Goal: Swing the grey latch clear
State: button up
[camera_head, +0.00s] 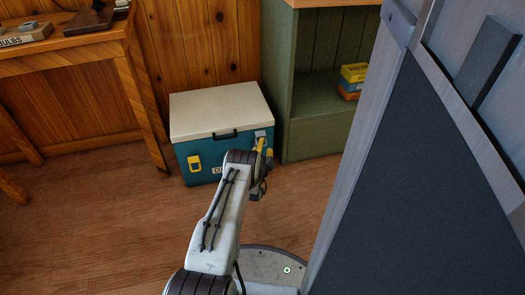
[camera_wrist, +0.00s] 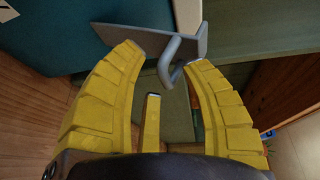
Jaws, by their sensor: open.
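A teal cooler (camera_head: 206,152) with a cream lid (camera_head: 215,105) stands on the floor; the lid is closed. The grey latch (camera_head: 262,133) is at the right of its front, partly hidden by my gripper. In the wrist view the latch shows as a flat grey plate (camera_wrist: 140,36) with a bent grey bar standing out from it. My gripper (camera_wrist: 167,58) is open, its yellow fingers on either side of the bar. I cannot tell whether a finger touches it. In the head view my gripper (camera_head: 262,147) is at the cooler's front right.
A yellow latch (camera_head: 194,163) is at the cooler's front left, and a black handle (camera_head: 225,134) is on its front. A green cabinet (camera_head: 320,110) stands close on the right. A wooden desk (camera_head: 75,60) is at left. A large grey panel (camera_head: 430,170) fills the right.

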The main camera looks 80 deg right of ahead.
jog(key=shift+o, duration=0.3)
jog(key=shift+d, duration=0.2)
grip_shut()
dwell(0.3)
